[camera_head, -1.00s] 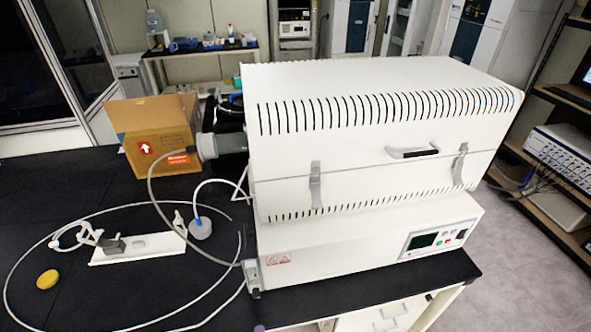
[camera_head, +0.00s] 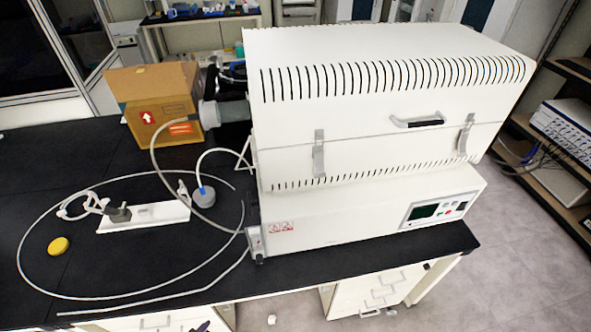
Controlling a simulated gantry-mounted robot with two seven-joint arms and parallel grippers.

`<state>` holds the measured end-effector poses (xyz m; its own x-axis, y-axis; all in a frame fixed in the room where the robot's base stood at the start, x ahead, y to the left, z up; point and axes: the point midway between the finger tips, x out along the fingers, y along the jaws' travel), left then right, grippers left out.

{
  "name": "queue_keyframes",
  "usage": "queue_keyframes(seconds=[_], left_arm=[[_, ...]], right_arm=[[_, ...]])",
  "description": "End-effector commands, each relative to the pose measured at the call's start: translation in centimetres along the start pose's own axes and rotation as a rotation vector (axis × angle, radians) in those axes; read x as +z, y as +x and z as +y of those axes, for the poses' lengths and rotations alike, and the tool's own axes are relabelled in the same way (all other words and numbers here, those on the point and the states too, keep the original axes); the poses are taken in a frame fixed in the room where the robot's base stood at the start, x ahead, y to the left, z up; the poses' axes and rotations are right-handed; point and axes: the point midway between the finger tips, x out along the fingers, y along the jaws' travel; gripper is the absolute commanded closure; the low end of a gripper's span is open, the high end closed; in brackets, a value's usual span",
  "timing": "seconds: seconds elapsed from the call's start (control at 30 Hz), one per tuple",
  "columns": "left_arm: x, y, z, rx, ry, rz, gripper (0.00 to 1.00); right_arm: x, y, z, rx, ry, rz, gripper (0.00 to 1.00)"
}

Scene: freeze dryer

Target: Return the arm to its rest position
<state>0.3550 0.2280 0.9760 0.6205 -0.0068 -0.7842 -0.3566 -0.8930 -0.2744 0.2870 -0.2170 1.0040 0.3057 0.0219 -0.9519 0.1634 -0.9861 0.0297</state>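Neither of my grippers nor either arm can be made out in the head view. The large white machine (camera_head: 380,150) stands on the black bench (camera_head: 60,200), with its lid down. Its front handle (camera_head: 417,120) and two latches show, and nothing touches them. A small display panel (camera_head: 438,210) is on its lower right front.
A cardboard box (camera_head: 150,100) stands behind left. A shelf (camera_head: 540,185) stands at right.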

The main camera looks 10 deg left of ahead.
Motion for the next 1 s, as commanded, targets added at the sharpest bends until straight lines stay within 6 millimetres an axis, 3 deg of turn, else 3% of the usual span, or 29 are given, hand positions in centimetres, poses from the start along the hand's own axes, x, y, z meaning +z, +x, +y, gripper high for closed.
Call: queue_keyframes(seconds=[0.03, 0.17, 0.33, 0.4, 0.8, 1.0], left_arm=[[-0.6, -1.6, -0.1, 0.027, -0.029, -0.022, 0.48], [-0.3, -4.9, 0.8, 0.091, -0.115, -0.13, 0.48], [3.0, -6.6, 2.5, 0.124, -0.299, -0.352, 0.48], [1.0, -9.0, 1.6, 0.122, -0.302, -0.339, 0.48], [-5.2, -17.7, -1.4, 0.123, -0.3, -0.338, 0.48], [-7.3, -20.6, -2.5, 0.123, -0.3, -0.338, 0.48]], right_arm=[[0.0, 0.0, 0.0, 0.0, 0.001, 0.0, 0.42], [0.0, 0.0, 0.0, 0.0, 0.001, 0.0, 0.42], [0.0, 0.0, 0.0, 0.0, 0.001, 0.0, 0.42], [-0.7, -2.6, 0.1, 0.0, 0.0, -0.009, 0.42], [-4.4, -13.7, 0.6, 0.007, -0.007, 0.001, 0.42], [-5.5, -17.3, 0.8, 0.007, -0.008, 0.001, 0.42]])
